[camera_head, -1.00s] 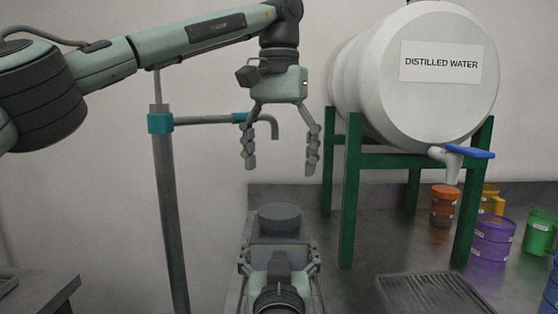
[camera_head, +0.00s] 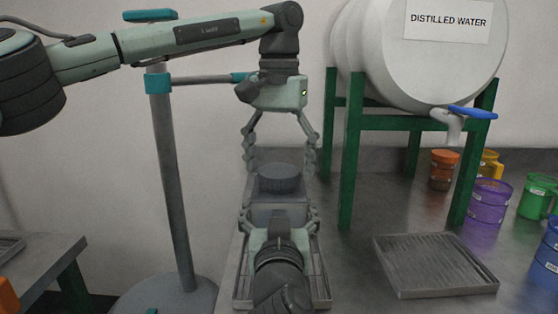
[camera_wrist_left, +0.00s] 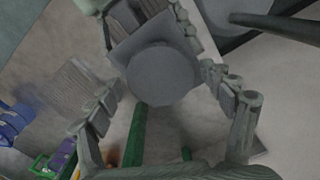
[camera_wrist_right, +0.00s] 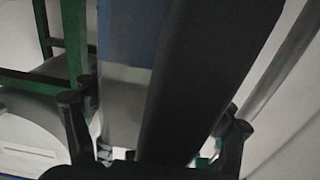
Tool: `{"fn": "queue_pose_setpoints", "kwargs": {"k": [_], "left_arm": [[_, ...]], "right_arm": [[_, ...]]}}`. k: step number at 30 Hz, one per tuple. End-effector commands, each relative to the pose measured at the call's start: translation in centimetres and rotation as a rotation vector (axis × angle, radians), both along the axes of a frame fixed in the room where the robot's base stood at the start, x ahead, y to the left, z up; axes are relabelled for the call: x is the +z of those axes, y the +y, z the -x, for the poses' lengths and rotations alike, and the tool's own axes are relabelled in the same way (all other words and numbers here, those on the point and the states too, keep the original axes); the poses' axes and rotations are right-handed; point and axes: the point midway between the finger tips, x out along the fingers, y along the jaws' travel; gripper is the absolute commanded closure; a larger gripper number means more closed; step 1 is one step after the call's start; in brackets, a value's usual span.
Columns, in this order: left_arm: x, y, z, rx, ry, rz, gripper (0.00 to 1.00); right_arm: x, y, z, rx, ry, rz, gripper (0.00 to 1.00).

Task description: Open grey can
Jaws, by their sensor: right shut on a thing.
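In the left wrist view the lid (camera_wrist_left: 160,73) lies between the open fingers, and no contact shows. My right gripper (camera_head: 279,222) comes in from the front, low, and is shut on the can. In the right wrist view a dark bar hides much of the grip.
A white distilled water tank (camera_head: 415,60) stands on a green frame (camera_head: 352,165) at the right. A ribbed tray (camera_head: 435,265) lies on the bench, with coloured mugs such as a purple one (camera_head: 487,203) beyond. A stand pole (camera_head: 172,185) rises at the left.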

Motion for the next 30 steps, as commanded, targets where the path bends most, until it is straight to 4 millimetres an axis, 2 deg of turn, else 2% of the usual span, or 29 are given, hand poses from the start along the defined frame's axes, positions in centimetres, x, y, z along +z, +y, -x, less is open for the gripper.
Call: {"fn": "queue_pose_setpoints", "kwargs": {"k": [2,13,17,20,30], "left_arm": [[0.01,0.0,0.0,0.0,0.0,0.0,0.29],[0.02,0.0,0.0,0.0,0.0,0.0,0.75],[0.01,0.0,0.0,0.034,0.001,0.0,0.75],[0.01,-0.01,0.0,0.17,0.001,0.0,0.75],[0.06,0.0,-0.01,1.036,0.0,0.0,0.75]], "right_arm": [[0.0,-0.02,-0.01,0.0,0.0,0.0,0.99],[0.0,-0.02,-0.01,0.0,0.0,0.0,0.99],[0.0,-0.02,-0.01,0.0,0.0,0.0,0.99],[0.0,-0.02,-0.01,0.0,0.0,0.0,0.99],[0.0,-0.02,-0.01,0.0,0.0,0.0,0.99]]}}
